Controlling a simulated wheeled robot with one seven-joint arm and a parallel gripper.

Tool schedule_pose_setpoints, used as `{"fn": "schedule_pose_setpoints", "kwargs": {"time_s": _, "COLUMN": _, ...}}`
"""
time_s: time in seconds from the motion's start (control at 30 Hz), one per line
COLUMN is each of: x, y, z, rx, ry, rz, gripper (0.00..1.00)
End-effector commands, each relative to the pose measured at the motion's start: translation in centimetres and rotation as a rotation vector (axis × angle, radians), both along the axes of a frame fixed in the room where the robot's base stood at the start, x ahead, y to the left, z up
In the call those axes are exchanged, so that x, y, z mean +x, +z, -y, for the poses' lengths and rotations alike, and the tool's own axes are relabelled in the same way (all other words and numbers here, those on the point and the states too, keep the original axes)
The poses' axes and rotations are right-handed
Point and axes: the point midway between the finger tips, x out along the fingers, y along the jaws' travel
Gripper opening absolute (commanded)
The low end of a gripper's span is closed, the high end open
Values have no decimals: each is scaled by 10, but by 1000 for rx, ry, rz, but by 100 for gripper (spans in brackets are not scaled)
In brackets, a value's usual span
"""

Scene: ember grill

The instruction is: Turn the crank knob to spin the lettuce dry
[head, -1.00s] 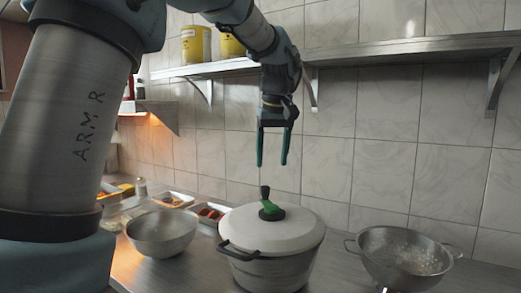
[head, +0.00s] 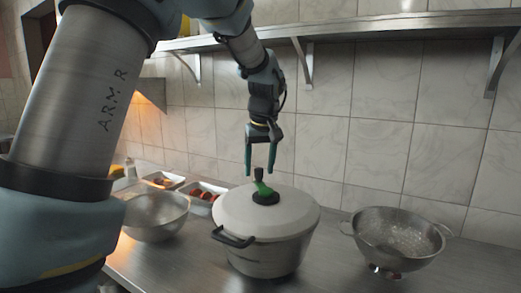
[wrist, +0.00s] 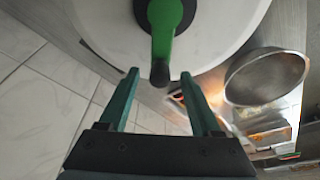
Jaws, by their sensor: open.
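The salad spinner (head: 268,250) is a pale pot with a white lid and a black side handle, standing on the steel counter. A green crank (head: 264,192) sits on the lid's black hub, with a dark upright knob (head: 258,174) at its end. In the wrist view the knob (wrist: 160,73) shows at the end of the green crank arm (wrist: 163,40), just beyond the fingertips. My gripper (head: 261,174) points down with its fingers apart, close to the knob in the head view. In the wrist view the open jaws (wrist: 160,75) have nothing between them. No contact with the knob is clear.
A metal bowl (head: 155,218) stands left of the spinner and a colander (head: 398,241) right of it. Trays of food (head: 205,192) lie behind the bowl. A tiled wall and a steel shelf (head: 345,33) are behind my arm.

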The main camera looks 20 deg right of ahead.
Motion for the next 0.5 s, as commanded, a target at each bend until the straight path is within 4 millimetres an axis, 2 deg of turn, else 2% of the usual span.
{"fn": "schedule_pose_setpoints", "kwargs": {"time_s": 0.13, "x": 2, "y": -9, "z": 0, "rx": 1, "ry": 0, "rz": -1, "gripper": 65}}
{"fn": "schedule_pose_setpoints", "kwargs": {"time_s": 0.43, "x": 3, "y": -11, "z": 0, "rx": -1, "ry": 0, "rz": 0, "gripper": 65}}
{"fn": "schedule_pose_setpoints", "kwargs": {"time_s": 0.5, "x": 3, "y": -10, "z": 0, "rx": 0, "ry": 0, "rz": 0, "gripper": 57}}
